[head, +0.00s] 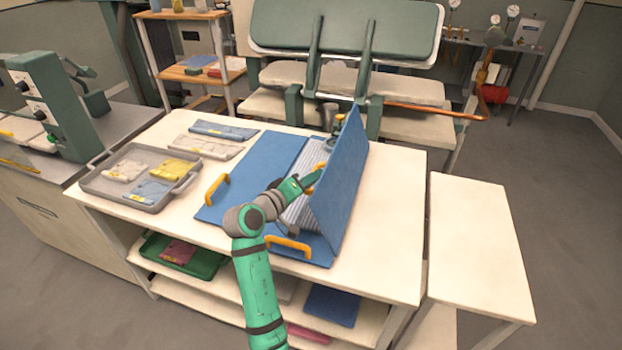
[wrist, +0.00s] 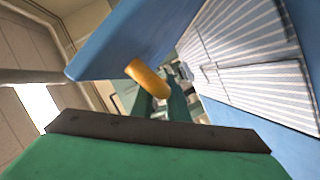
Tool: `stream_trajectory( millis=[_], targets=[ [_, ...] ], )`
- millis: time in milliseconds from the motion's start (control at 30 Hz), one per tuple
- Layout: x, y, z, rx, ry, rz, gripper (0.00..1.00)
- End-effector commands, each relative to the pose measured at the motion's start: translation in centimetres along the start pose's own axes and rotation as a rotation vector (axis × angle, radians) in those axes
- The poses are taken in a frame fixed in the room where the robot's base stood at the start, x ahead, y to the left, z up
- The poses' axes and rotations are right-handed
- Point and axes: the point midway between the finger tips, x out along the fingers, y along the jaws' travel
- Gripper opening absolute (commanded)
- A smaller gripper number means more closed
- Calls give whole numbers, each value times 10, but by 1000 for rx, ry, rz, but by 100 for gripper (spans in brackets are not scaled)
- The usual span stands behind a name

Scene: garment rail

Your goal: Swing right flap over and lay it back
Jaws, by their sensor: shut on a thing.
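The blue folding board lies on the white table. Its right flap (head: 345,175) stands raised and steeply tilted, with its lower edge at the board's middle. The left flap (head: 262,165) lies flat. A grey-white striped garment (head: 305,208) lies on the middle panel, partly hidden by my arm and the raised flap; it also shows in the wrist view (wrist: 250,62). My gripper (head: 314,180) is shut on the right flap's orange handle, at the flap's left-facing side. The handle (wrist: 148,78) shows against the blue flap (wrist: 125,35) in the wrist view; the fingertips are mostly hidden.
A grey tray (head: 105,192) with folded garments stands on the table's left. More folded garments (head: 222,130) lie behind it. A green press (head: 345,30) stands behind the table. The table is clear right of the flap (head: 390,230). A white side table (head: 475,230) stands farther right.

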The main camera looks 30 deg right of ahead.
Motion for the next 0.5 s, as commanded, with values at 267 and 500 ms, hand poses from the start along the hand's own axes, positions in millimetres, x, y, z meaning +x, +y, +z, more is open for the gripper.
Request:
stream_trajectory(
  millis=[267, 500],
  targets=[
    [0, 0, 1, 0, -2, -1, 22],
    [-12, -1, 0, 0, 2, -1, 22]
  ],
)
